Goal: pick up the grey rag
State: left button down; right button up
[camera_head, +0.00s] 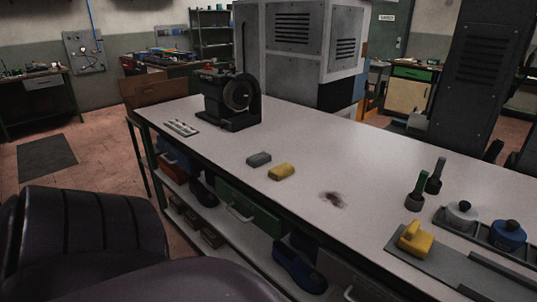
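The grey rag (259,159) looks like a small, folded, block-shaped piece lying flat on the white-topped workbench (225,150). It lies just left of and behind a yellow piece (281,172) of similar shape, with a narrow gap between them. Neither of my grippers is in view, and nothing holds the rag.
A black machine (231,99) stands at the bench's far left end. Green-handled tools (416,192), a yellow tool (414,239) and lidded pots (461,215) stand at right.

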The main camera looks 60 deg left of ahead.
aim_at(260, 159)
jog(key=u, duration=2)
